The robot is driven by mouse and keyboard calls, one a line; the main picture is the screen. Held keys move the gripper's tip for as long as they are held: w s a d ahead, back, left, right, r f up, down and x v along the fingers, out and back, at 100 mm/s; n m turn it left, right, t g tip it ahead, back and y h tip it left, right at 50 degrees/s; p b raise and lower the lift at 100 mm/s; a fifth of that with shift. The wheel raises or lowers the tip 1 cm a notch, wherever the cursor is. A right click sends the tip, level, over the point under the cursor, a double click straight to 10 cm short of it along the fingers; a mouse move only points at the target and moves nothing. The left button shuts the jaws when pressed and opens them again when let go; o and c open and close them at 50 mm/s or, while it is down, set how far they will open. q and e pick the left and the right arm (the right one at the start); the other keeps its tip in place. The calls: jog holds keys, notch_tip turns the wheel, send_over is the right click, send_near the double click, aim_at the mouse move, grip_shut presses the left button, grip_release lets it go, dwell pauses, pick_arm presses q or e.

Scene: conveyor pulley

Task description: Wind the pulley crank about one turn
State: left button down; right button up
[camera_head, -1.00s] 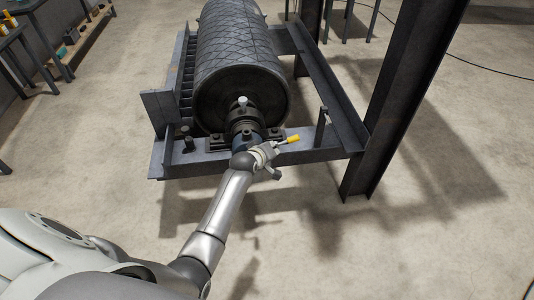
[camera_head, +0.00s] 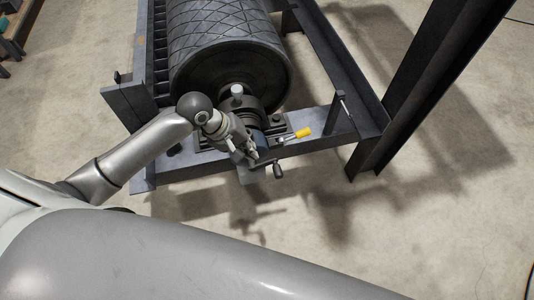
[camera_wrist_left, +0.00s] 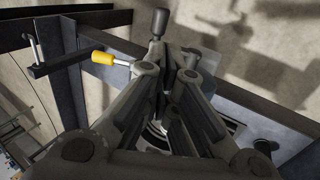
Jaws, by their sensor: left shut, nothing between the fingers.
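The ridged pulley drum (camera_head: 222,38) lies in a dark steel frame, its round end facing me. At its hub is a crank with a dark handle (camera_head: 278,171), sticking out toward me at the lower right; it also shows in the left wrist view (camera_wrist_left: 159,20). My left gripper (camera_head: 253,157) is in front of the hub, just left of the handle. It is shut and empty; in the left wrist view its fingers (camera_wrist_left: 170,78) cover much of the hub. Contact with the crank cannot be told. My right gripper is not seen.
A yellow-handled lever (camera_head: 303,132) sticks out right of the hub, close to my left gripper; the left wrist view shows it too (camera_wrist_left: 104,58). A dark steel post (camera_head: 425,70) stands at the right. The concrete floor in front is clear.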

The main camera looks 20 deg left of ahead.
aim_at(276, 167)
pick_arm(q)
jog(key=b+x, duration=0.1)
jog(key=x, duration=1.1)
jog(key=shift+x, duration=0.75)
jog(key=shift+w+d+g+y+p, duration=0.15)
jog(key=shift+d+g+y+p, duration=0.3)
jog(key=shift+p, duration=0.65)
jog(key=shift+f+p, duration=0.15)
jog(key=shift+p, duration=0.2)
jog(key=shift+y+x, duration=0.25)
jog(key=shift+x, duration=0.5)
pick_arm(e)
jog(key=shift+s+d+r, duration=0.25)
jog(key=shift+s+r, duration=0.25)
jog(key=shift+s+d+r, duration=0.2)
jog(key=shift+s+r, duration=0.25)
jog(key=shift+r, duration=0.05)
pick_arm(q)
jog(key=shift+w, duration=0.1)
